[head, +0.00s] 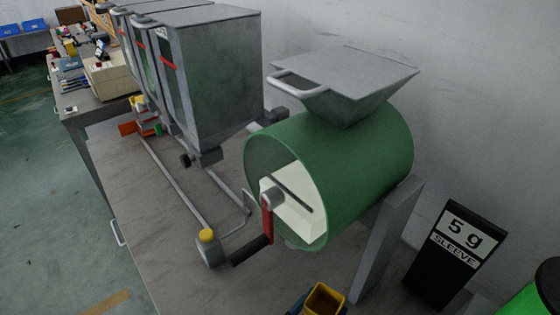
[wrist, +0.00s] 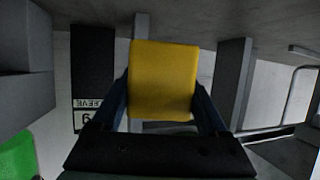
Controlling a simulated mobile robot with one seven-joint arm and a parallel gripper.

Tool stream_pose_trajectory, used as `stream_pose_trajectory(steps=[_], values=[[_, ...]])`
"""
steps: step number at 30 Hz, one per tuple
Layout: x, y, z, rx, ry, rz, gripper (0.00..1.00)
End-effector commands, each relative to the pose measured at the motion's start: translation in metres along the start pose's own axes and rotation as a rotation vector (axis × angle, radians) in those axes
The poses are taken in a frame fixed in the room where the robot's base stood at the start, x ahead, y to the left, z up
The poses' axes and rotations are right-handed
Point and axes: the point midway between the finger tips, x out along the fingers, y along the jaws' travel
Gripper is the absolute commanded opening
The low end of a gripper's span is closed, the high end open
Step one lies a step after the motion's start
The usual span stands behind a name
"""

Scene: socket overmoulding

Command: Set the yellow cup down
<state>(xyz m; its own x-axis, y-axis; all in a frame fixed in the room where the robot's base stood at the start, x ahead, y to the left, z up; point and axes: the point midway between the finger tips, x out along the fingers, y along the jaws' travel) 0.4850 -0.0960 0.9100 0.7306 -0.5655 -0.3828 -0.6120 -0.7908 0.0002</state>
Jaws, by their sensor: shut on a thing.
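The yellow cup (head: 324,301) shows at the bottom edge of the head view, with its open top facing up and its lower part cut off by the frame. In the wrist view the cup (wrist: 163,78) fills the middle. My gripper (wrist: 163,100) is shut on the cup, with a dark finger on each side of it. In the head view only a bit of a dark blue finger (head: 298,303) shows beside the cup. I cannot tell whether the cup touches the surface below it.
A green drum (head: 375,150) with a grey hopper (head: 350,80) and a red-armed crank (head: 267,220) stands just behind the cup. A black "5 g SLEEVE" sign (head: 455,255) stands at right. Grey bins (head: 210,80) stand on the table (head: 150,240). Bare tabletop lies at left front.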

Motion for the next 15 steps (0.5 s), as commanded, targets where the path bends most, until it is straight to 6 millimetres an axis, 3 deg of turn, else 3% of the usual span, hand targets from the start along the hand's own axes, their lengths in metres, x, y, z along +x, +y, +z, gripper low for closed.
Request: stream_pose_trajectory(steps=[3,7,11,15], values=[[-0.024,-0.016,0.032,-0.082,-0.006,-0.18,0.15],[-0.051,-0.027,0.055,-0.156,-0.005,-0.363,0.15],[-0.078,-0.032,0.068,-0.219,-0.002,-0.52,0.15],[-0.089,-0.033,0.071,-0.247,0.001,-0.589,0.15]])
